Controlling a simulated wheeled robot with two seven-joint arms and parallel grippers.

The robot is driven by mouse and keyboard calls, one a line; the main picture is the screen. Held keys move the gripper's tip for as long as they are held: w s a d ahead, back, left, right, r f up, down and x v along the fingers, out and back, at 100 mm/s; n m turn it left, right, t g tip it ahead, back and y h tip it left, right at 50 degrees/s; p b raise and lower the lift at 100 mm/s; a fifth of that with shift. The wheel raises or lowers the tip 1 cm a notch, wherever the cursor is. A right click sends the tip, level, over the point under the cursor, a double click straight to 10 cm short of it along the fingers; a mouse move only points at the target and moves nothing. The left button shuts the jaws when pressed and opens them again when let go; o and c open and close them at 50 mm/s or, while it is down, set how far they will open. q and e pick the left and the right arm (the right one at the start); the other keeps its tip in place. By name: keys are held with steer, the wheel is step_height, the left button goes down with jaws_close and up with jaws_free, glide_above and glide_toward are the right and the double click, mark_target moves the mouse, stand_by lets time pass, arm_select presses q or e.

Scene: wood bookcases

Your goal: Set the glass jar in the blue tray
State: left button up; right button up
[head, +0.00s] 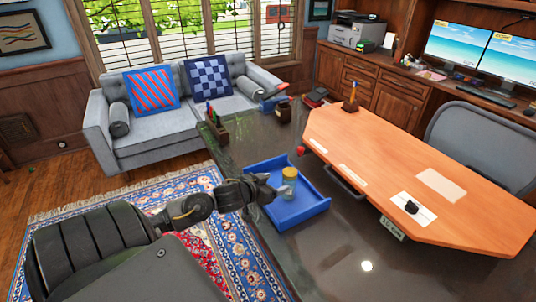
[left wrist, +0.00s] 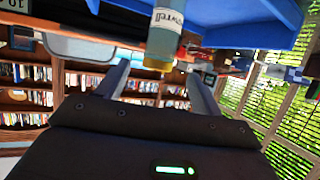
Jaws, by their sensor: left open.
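The glass jar (head: 289,186) has a pale label and a yellowish lid. It stands upright inside the blue tray (head: 306,212), near its middle, on the dark desk. My left gripper (head: 270,188) is open just left of the jar, above the tray's left part. In the left wrist view, which is turned over, the jar (left wrist: 165,30) shows between and beyond the two spread fingers, with a gap on each side. The blue tray (left wrist: 250,32) fills the top there. My right gripper is not in view.
The dark desk (head: 330,250) has free room in front of the tray. A raised orange wooden top (head: 430,180) lies to the right. A small red object (head: 301,150) is behind the tray, and a dark container (head: 283,116) stands farther back.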

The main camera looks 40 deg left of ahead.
arm_select(q)
steer(key=shift+v, duration=1.35)
steer(key=s+d+f+m+g, duration=0.1)
steer(key=s+d+f+g, duration=0.4)
steer(key=s+d+f, duration=0.5)
steer(key=s+d+f+m+g, duration=0.1)
steer(key=s+d+f+g, duration=0.3)
steer(key=s+d, duration=0.75)
step_height(320, 180, down, 23)
steer(key=s+a+g, duration=0.2)
steer(key=s, duration=0.1)
steer(key=s+a+f, duration=0.1)
steer(key=s+f, duration=0.7)
steer(key=f, duration=0.1)
steer(key=s+a+f+g, duration=0.1)
steer(key=s+a+f, duration=0.1)
steer(key=s+f, duration=0.7)
steer(key=shift+a+m+g, duration=0.25)
steer(key=shift+m+g, duration=0.05)
